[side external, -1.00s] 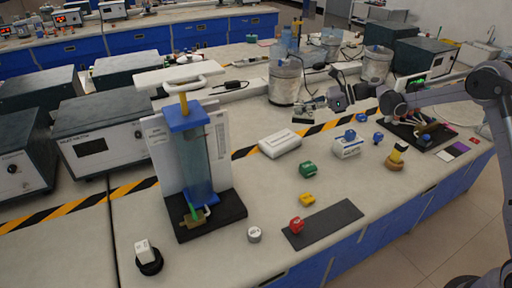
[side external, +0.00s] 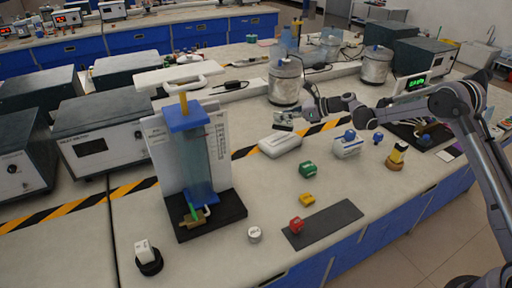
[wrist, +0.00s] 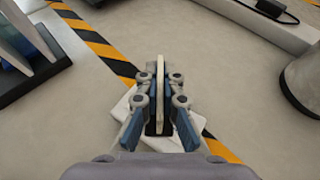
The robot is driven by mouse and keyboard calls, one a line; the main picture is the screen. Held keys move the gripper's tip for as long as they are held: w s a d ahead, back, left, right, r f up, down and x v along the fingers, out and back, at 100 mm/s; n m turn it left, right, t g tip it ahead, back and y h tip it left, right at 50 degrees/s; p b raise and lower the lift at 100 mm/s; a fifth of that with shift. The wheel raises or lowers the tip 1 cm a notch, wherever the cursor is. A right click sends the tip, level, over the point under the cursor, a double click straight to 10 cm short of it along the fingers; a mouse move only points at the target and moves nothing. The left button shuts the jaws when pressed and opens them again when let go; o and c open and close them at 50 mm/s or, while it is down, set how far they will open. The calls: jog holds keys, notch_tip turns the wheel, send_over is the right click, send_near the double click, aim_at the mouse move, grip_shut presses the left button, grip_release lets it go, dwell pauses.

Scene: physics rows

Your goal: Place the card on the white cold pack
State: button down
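The white cold pack (side external: 281,145) lies flat on the bench beside the striped tape. In the wrist view the cold pack (wrist: 122,112) is below my gripper, partly hidden by the fingers. My gripper (side external: 284,122) is above the cold pack with a gap between them. In the wrist view my gripper (wrist: 159,100) is shut on a thin pale card (wrist: 160,72), which is seen edge-on between the fingers. The card is small and hard to make out in the side view.
A blue-and-clear column apparatus (side external: 203,150) stands to the left on a dark base. A foil-covered beaker (side external: 285,82) stands behind my gripper. A white box (side external: 347,148) with a blue knob and a green block (side external: 308,170) are to the right.

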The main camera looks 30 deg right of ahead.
aim_at(281, 125)
jog(key=shift+w+a+f, duration=0.15)
jog(key=shift+a+f, duration=0.1)
jog(key=shift+f, duration=1.95)
jog(key=shift+f, duration=0.1)
jog(key=c, duration=1.5)
grip_release()
